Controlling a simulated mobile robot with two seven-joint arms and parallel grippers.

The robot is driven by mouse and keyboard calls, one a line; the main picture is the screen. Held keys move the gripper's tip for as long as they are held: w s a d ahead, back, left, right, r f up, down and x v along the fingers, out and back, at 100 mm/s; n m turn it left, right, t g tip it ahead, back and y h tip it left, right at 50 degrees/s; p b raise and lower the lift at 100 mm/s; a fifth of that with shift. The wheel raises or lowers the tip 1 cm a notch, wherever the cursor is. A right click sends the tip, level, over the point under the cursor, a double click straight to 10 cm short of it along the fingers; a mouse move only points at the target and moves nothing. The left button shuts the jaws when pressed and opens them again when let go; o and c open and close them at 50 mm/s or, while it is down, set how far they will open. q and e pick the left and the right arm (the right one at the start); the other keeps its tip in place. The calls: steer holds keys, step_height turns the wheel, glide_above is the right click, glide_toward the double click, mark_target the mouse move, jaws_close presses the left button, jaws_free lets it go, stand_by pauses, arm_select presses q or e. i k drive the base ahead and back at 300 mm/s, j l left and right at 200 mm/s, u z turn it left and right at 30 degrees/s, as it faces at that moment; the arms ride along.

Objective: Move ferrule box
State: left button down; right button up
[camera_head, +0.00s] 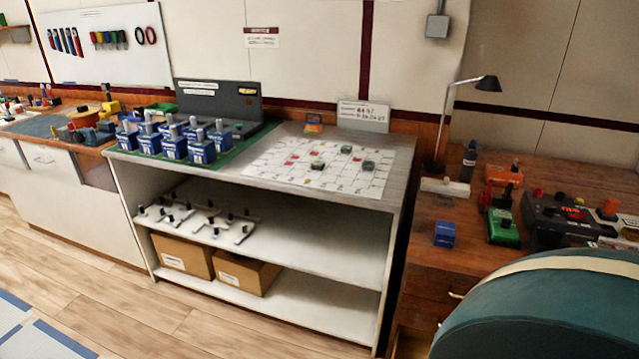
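A small blue box (444,234) sits on the brown wooden desk at the right, near its left front edge. It may be the ferrule box, but its label is too small to read. Several larger blue blocks with grey upright tops (202,148) stand in rows on a green mat on the middle shelf unit. Neither of my grippers is in view.
A teal rounded chair back (540,310) blocks the desk's front right. A black lamp (437,150), dark bottle (468,160), green device (503,227) and black device (560,220) crowd the desk. A white gridded sheet (270,162) lies on the shelf unit; cardboard boxes (183,256) sit below.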

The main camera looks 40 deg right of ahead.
mark_target(445, 232)
steer(key=i+j+z, duration=0.15)
steer(key=i, duration=0.25)
steer(key=i+j+z, duration=0.2)
steer(key=i, duration=0.25)
steer(key=i+j+z, duration=0.15)
steer(key=i, duration=0.25)
steer(key=i+z, duration=0.15)
steer(key=z, duration=0.25)
steer(key=i+j+z, duration=0.1)
steer(key=z, duration=0.3)
steer(key=i+j+z, duration=0.1)
steer(key=z, duration=0.3)
steer(key=i+j+z, duration=0.15)
steer(key=z, duration=0.25)
steer(key=i+j+z, duration=0.1)
steer(key=z, duration=0.4)
steer(key=i+j+z, duration=0.15)
steer(key=z, duration=0.35)
steer(key=j+z, duration=0.25)
steer(key=z, duration=0.25)
steer(key=i+j, duration=0.05)
